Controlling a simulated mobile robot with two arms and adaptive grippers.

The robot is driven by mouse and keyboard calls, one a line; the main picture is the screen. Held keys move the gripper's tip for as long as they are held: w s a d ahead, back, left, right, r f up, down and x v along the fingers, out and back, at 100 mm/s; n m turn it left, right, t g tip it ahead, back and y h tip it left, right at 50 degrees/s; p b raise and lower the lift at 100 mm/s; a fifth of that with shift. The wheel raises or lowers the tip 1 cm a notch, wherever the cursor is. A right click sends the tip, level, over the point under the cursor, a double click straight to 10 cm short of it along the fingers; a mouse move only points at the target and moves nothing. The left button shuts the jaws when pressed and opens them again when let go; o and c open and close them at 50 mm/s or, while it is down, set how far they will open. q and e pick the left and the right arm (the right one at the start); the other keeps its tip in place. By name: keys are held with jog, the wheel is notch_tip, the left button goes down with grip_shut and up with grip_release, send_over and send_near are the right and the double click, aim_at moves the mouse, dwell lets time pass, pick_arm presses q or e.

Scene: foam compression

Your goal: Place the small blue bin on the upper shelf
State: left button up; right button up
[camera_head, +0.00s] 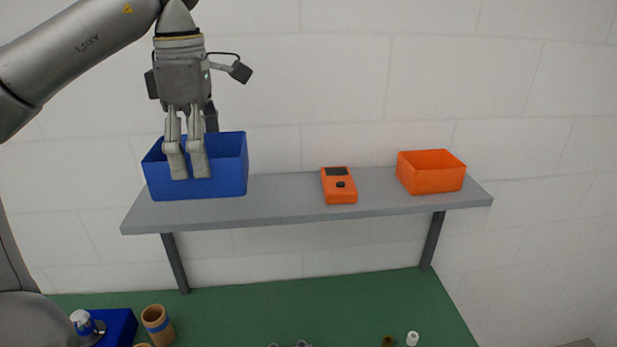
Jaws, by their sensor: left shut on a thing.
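The blue bin (222,184) is at the left end of the grey upper shelf (285,203). Its base appears to rest on the shelf board, though a tiny gap cannot be ruled out. My left gripper (187,168) comes down from above, its fingers at the bin's near wall. It is shut on that wall. The fingers hide part of the wall and the rim there. The bin looks upright. My right gripper is not in view.
An orange handheld device (339,186) lies mid-shelf, and an orange bin (431,174) stands at the right end. Shelf space is clear between the blue bin and the device. Below, a green worktop (260,312) holds a tan cup (157,323) and small items.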

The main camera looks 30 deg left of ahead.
aim_at(211, 150)
pick_arm(q)
jog(key=shift+w+a+f, duration=0.2)
jog(key=shift+w, duration=0.2)
jog(key=shift+w+a+f, duration=0.25)
jog(key=shift+w+f, duration=0.05)
jog(key=shift+w, duration=0.35)
jog(key=shift+w+a+f, duration=0.2)
jog(key=shift+w+f, duration=0.1)
jog(key=shift+w, duration=0.3)
jog(key=w+a+f, duration=0.1)
jog(key=w+f, duration=0.1)
jog(key=w, duration=0.1)
jog(key=w+a+f, duration=0.1)
jog(key=w+f, duration=0.2)
jog(key=w+a+f, duration=0.1)
jog(key=w+f, duration=0.1)
jog(key=w, duration=0.1)
jog(key=shift+f, duration=0.15)
jog(key=shift+w+a+f, duration=0.1)
jog(key=shift+w+f, duration=0.1)
jog(key=shift+f, duration=1.7)
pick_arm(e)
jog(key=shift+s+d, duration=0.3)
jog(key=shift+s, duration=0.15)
